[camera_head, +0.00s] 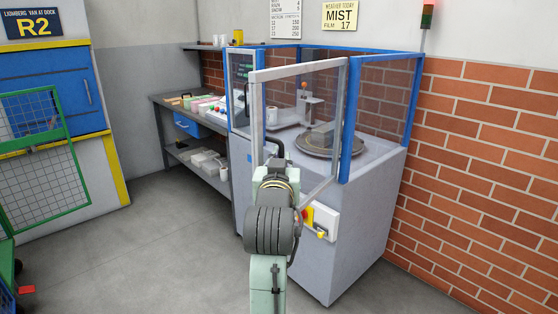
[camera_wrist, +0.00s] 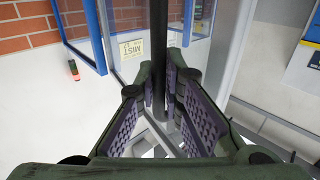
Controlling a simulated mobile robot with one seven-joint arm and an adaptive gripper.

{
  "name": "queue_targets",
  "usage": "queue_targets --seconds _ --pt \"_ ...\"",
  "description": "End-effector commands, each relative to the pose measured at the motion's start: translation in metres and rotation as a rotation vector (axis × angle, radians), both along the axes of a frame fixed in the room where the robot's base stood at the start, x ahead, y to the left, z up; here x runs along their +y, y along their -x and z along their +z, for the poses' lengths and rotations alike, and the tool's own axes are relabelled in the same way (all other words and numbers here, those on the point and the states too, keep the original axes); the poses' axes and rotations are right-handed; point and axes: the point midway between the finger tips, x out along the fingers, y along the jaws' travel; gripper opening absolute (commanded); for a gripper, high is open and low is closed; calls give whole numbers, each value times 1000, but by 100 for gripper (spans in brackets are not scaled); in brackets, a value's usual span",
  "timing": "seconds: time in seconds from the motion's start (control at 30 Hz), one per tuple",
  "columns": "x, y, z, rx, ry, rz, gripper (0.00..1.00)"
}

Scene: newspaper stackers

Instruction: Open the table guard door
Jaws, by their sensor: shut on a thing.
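The table guard door (camera_head: 300,70) is a clear panel in a light grey frame. It stands ajar, swung outward from the blue-framed guard (camera_head: 384,56) on the grey machine cabinet, with its left edge apart from the blue post. Its black bar handle (camera_head: 280,143) is near the lower left of the door. My gripper (camera_head: 274,162) is at this handle, partly hidden by my own wrist. In the wrist view, the dark handle (camera_wrist: 160,45) runs between the purple-padded fingers of my gripper (camera_wrist: 168,100), which is shut on it.
A round turntable (camera_head: 330,145) sits inside the guard. A white control box with a red and yellow switch (camera_head: 319,220) is on the cabinet front, right of my arm. A workbench (camera_head: 165,102) stands behind left. Grey floor (camera_head: 150,240) is open to the left.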

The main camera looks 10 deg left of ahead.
Motion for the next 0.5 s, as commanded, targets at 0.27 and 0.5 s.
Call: queue_targets --seconds 0.27,0.5 --pt "0 0 1 -3 -2 2 0" --pt "0 0 1 -3 -2 1 14"
